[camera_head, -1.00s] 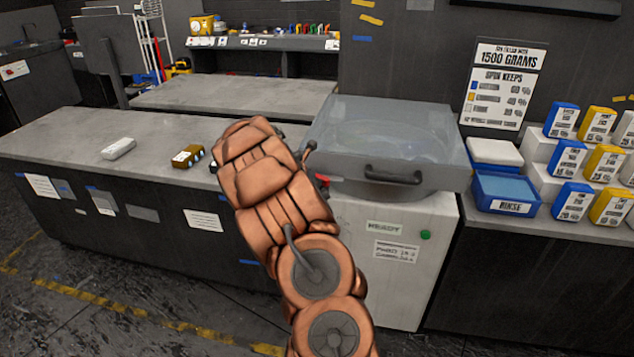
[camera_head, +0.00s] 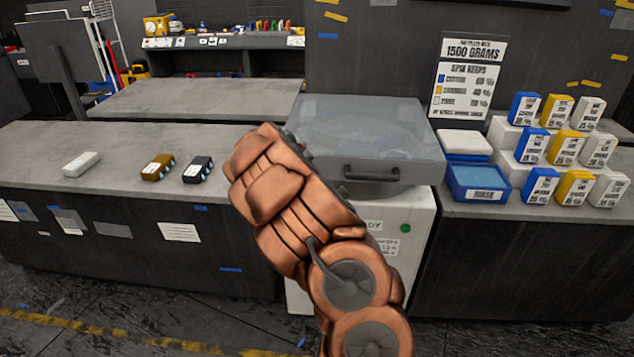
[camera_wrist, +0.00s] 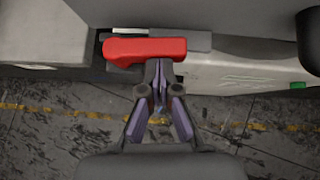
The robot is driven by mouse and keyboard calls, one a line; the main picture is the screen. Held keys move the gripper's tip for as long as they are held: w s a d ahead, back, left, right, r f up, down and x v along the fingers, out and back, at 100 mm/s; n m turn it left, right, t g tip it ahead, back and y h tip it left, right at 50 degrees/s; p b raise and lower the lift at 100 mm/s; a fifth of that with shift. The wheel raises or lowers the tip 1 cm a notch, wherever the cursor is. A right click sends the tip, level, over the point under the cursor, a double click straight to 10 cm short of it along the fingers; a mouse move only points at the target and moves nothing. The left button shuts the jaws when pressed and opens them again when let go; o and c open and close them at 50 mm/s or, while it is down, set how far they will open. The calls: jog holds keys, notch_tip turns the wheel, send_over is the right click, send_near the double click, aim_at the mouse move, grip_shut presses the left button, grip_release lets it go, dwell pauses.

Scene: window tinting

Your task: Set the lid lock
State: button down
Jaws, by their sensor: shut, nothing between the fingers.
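The machine has a grey see-through lid (camera_head: 370,125) with a dark bar handle (camera_head: 372,175) at its front. The lid lies over the white cabinet (camera_head: 415,225); my arm hides its left front corner in the head view. In the wrist view a red lever (camera_wrist: 145,48), which looks like the lid lock, lies crosswise on a grey mount at the cabinet's edge. My gripper (camera_wrist: 159,72) is shut and empty, its fingertips at the lever's lower edge right of its middle. I cannot tell whether they touch. The head view hides the lever and fingers.
The left bench (camera_head: 110,140) carries a white block (camera_head: 82,164), a brown block (camera_head: 158,167) and a black block (camera_head: 198,170). Right of the machine stand a blue rinse tub (camera_head: 478,182) and several blue, yellow and white packs. A green button (camera_head: 405,228) is on the cabinet front.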

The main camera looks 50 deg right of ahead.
jog(key=shift+d, duration=0.1)
dwell(0.5)
jog(key=a+f+b+v, duration=0.2)
jog(key=v, duration=1.1)
jog(key=shift+s+a, duration=0.3)
jog(key=shift+a, duration=0.05)
dwell(0.5)
